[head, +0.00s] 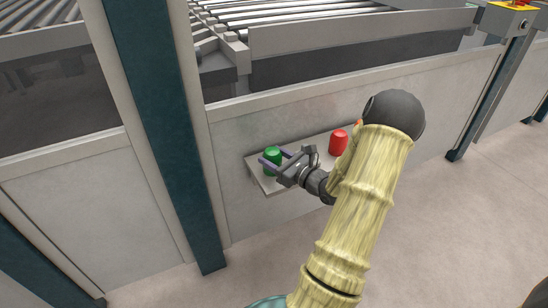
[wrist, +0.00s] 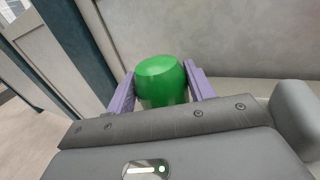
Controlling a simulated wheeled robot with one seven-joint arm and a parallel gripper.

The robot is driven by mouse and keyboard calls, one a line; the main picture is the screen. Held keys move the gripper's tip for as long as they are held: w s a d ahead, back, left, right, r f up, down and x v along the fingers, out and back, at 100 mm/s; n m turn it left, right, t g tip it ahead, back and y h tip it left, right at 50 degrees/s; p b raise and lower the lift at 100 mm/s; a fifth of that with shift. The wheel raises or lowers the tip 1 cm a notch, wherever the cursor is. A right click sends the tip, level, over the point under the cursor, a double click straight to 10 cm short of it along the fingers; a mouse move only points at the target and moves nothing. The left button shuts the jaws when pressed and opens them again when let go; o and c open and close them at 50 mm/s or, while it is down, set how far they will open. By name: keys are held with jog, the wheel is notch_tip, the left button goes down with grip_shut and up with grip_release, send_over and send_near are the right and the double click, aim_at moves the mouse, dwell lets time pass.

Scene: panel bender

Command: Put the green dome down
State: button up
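The green dome (head: 272,161) is a short green cylinder with a rounded top. In the head view it is upright at the left end of a small light shelf (head: 266,188). My gripper (head: 273,159) reaches it from the right, with a purple finger on each side. In the wrist view the dome (wrist: 162,82) fills the space between the two fingers (wrist: 161,85), which look closed against its sides. Its lower part is hidden by my gripper there. I cannot tell whether its base touches the shelf.
A red dome (head: 338,142) stands farther right on the same shelf, close to my arm. The shelf sits against a grey panel (head: 235,135) of the machine. A dark teal post (head: 165,120) rises left of the shelf. The floor in front is clear.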

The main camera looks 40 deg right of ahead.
jog(key=o, duration=0.3)
jog(key=shift+r, duration=0.15)
jog(key=s+d+p, duration=0.1)
jog(key=s+p, duration=0.1)
jog(key=s, duration=1)
jog(key=shift+d+p, duration=0.35)
jog(key=shift+d, duration=0.05)
jog(key=shift+w, duration=0.1)
